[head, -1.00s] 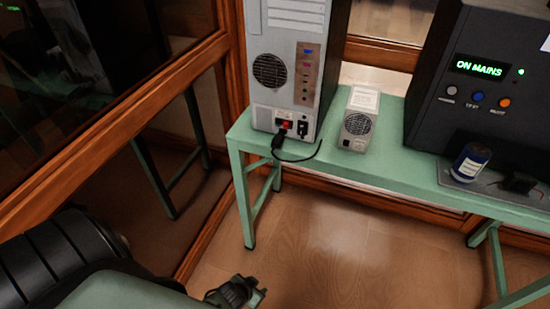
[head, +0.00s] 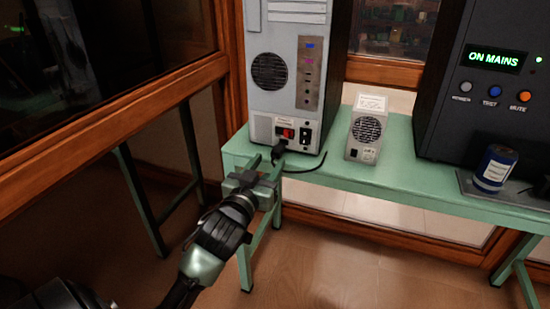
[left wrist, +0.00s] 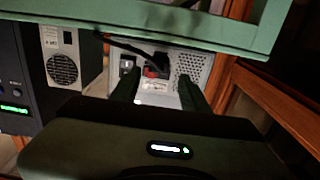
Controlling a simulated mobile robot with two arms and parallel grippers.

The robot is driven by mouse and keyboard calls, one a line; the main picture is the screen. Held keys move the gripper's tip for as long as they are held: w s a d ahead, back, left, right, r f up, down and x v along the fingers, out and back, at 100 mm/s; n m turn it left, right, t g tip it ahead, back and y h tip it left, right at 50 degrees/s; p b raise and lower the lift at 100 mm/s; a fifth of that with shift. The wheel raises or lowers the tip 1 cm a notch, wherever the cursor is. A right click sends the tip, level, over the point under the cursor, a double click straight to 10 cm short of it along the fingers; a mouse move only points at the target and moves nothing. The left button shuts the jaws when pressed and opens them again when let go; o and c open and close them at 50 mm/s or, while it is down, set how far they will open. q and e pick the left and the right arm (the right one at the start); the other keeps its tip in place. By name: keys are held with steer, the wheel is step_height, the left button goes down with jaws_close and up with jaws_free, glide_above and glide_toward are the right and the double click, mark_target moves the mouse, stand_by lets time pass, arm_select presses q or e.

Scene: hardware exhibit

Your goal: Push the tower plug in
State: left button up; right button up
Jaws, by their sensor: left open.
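The grey computer tower (head: 283,98) stands upright on the green bench with its back panel facing me. Its black plug (head: 279,150) is at the bottom of that panel, by a red switch (head: 285,133); I cannot tell how deep it sits. A black cable (head: 308,167) runs from it to the right over the bench. My left gripper (head: 266,167) is open at the bench's front edge, just in front of and below the plug. The left wrist view looks inverted; there the plug (left wrist: 154,60) shows beyond the two spread fingers (left wrist: 158,84). My right gripper is out of view.
A small grey vented unit (head: 366,130) stands right of the tower. Farther right are a dark cabinet reading "ON MAINS" (head: 493,58) and a blue can (head: 494,167) on a mat. The green bench (head: 410,178) has bare top between. A wood-framed glass panel (head: 120,108) is at left.

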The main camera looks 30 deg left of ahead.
mark_target(275, 155)
arm_select(q)
steer(key=x, duration=0.5)
steer(key=shift+w+f, duration=0.1)
steer(key=shift+w, duration=0.05)
jaws_close()
stand_by(1.3)
